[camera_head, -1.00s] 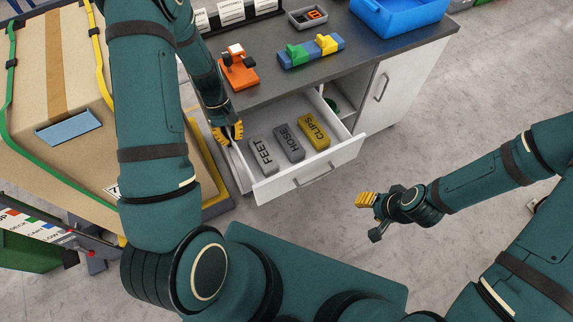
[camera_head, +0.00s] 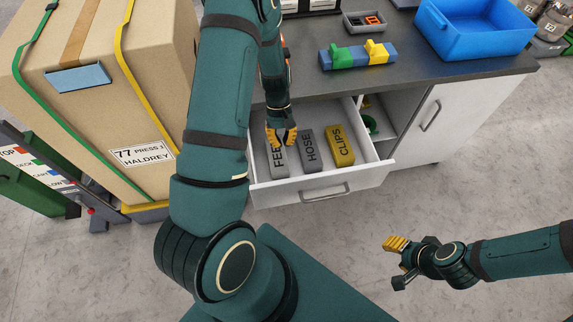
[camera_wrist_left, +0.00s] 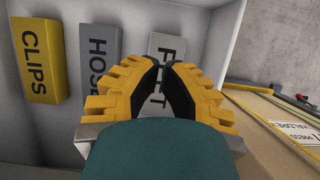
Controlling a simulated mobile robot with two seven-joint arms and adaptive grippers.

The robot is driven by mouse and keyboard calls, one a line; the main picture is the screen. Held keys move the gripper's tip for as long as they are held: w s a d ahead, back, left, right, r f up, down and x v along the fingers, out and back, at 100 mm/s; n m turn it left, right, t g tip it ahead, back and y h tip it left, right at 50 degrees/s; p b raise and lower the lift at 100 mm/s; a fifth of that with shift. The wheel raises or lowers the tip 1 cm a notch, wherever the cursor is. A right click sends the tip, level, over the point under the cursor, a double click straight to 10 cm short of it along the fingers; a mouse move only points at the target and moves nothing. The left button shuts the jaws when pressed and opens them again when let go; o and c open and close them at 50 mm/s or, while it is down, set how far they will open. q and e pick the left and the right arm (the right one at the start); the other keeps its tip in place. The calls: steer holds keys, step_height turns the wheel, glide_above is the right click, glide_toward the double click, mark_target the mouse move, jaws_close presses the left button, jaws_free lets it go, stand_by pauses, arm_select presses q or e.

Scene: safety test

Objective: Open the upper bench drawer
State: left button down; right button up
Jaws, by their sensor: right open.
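The bench's upper drawer (camera_head: 349,187) stands pulled out, with a bar handle (camera_head: 325,190) on its white front. Inside lie a grey FEET block (camera_head: 278,159), a grey HOSE block (camera_head: 311,150) and a yellow CLIPS block (camera_head: 340,145). My left gripper (camera_head: 281,138) is over the FEET block, behind the drawer front and away from the handle. In the left wrist view its yellow fingers (camera_wrist_left: 161,82) are apart, with part of the FEET block (camera_wrist_left: 165,46) showing between them; contact is unclear. My right gripper (camera_head: 394,264) is open and empty above the floor.
The dark bench top (camera_head: 440,62) carries a blue bin (camera_head: 478,40), a small grey tray (camera_head: 366,22) and a blue holder (camera_head: 345,62) with green and yellow pieces. A cupboard door (camera_head: 440,115) is right of the drawer. A large strapped carton (camera_head: 110,95) stands left. Floor in front is clear.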

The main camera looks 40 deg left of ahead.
mark_target(285, 172)
arm_select(q)
steer(key=b+x, duration=0.2)
steer(key=x, duration=0.7)
steer(key=shift+s+f, duration=0.15)
steer(key=shift+s, duration=0.05)
steer(key=shift+s+d, duration=1)
steer(key=shift+d, duration=0.15)
steer(key=shift+s+d, duration=0.25)
steer(key=shift+d, duration=0.05)
steer(key=s+d, duration=0.3)
steer(key=shift+d, duration=0.3)
steer(key=shift+w+a, duration=0.1)
steer(key=shift+a, duration=0.05)
